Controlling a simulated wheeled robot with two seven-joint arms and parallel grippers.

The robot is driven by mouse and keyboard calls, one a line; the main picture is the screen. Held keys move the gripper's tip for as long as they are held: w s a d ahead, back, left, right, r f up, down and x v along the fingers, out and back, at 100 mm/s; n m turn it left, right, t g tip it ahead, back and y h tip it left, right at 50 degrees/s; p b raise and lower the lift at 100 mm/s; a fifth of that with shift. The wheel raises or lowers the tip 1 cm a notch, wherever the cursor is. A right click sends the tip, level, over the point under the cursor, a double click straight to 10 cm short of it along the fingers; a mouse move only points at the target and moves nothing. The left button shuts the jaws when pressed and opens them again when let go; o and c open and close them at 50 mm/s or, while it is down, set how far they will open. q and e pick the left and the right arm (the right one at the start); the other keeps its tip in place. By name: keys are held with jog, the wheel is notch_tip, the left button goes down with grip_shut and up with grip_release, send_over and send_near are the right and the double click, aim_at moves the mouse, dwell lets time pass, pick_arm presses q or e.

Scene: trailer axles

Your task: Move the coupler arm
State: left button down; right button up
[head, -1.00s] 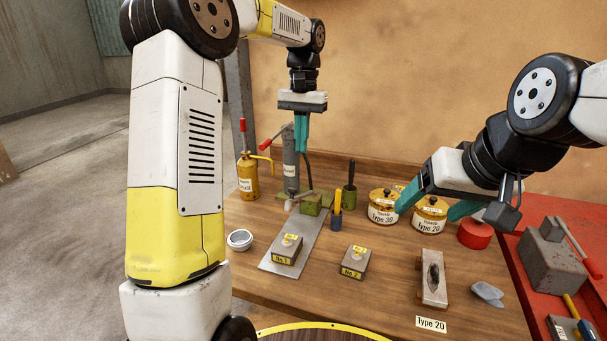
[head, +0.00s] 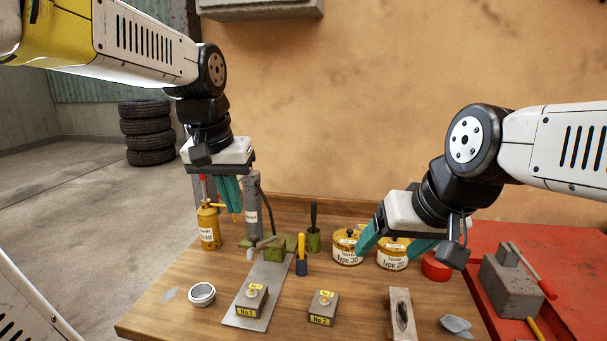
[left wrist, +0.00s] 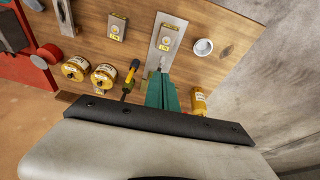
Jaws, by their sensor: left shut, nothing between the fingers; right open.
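What I take for the coupler arm (head: 264,243) is a short grey arm with a pale tip, low on the green-based stand. Its tip is at the far end of the metal plate. The stand's grey upright cylinder (head: 252,205) has a black hose. My left gripper (head: 231,208) is shut and empty, just left of the cylinder in the head view. Its teal fingers also show in the left wrist view (left wrist: 162,92). I cannot tell whether they touch the stand. My right gripper (head: 395,243) is open and empty by the tins.
A yellow grease can (head: 208,229) stands left of the stand. Block No 1 (head: 251,301) sits on the metal plate (head: 268,276), block No 2 (head: 323,308) on the wood. The Type 30 tin (head: 347,248) and Type 20 tin (head: 392,254) stand right. A small bowl (head: 201,294) is front left.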

pick_arm(q)
jog(key=s+f+n+t+h, duration=0.1)
jog(key=s+f+t, duration=0.2)
jog(key=s, duration=0.6)
jog(key=shift+s+a+f, duration=0.25)
jog(key=shift+a+f, duration=0.1)
jog(key=shift+f, duration=0.05)
jog(key=w+d+f+m+g+y, duration=0.1)
jog(key=w+g, duration=0.6)
jog(key=w, duration=1.4)
jog(key=shift+d+m+y, duration=0.3)
jog(key=shift+d+y, duration=0.3)
jog(key=shift+d, duration=0.15)
